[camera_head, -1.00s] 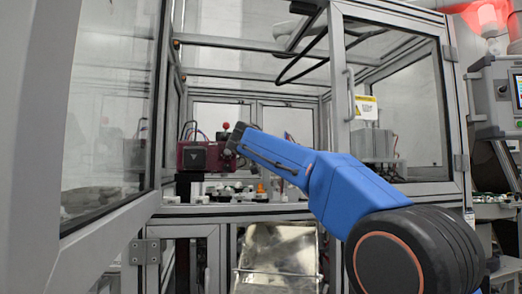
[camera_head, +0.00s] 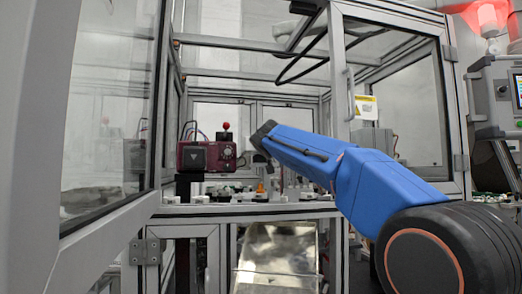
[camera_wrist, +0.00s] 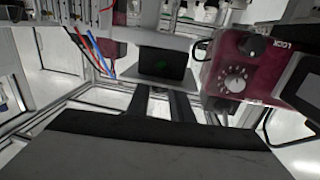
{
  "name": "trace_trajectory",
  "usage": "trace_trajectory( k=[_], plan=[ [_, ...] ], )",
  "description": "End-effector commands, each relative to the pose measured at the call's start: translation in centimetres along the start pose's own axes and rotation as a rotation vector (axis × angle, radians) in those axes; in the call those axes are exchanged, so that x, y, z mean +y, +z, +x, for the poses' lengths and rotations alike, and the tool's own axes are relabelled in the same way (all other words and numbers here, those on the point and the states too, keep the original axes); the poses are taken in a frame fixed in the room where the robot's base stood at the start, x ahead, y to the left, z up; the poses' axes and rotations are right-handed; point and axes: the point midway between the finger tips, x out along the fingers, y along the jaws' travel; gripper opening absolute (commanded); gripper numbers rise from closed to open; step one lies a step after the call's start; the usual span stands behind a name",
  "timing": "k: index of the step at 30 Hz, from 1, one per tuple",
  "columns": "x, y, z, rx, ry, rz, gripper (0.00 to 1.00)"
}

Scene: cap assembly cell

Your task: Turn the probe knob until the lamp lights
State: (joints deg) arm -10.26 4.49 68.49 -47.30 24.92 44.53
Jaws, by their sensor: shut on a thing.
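The dark red probe box (camera_head: 192,157) stands left of centre in the head view, with a dial on its right part and a red ball on a stem (camera_head: 226,127) above. In the wrist view the red box (camera_wrist: 262,60) is at the right, and its knob (camera_wrist: 235,79) has a ring of white marks. My gripper (camera_wrist: 160,92) is left of the knob and apart from it. Its two fingers meet a dark block (camera_wrist: 164,66) with a small green mark and appear shut on it. In the head view my gripper (camera_head: 262,137) is right of the box. I cannot tell which light is the lamp.
A metal and glass frame surrounds the cell, with an open door at the left (camera_head: 110,120). Small parts and an orange cone (camera_head: 260,188) are on the cell table. Red and blue cables (camera_wrist: 98,52) hang left of my gripper. A red beacon glows at upper right.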

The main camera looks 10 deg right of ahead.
Motion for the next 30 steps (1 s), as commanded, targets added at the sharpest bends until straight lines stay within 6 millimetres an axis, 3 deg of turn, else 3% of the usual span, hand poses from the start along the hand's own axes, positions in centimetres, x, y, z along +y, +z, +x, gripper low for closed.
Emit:
trace_trajectory(
  k=[10,30],
  plan=[
    [-0.13,0.66,0.24,-0.012,-0.090,0.000,0.00],
    [-0.05,0.05,0.10,0.007,-0.141,0.002,0.00]
  ],
)
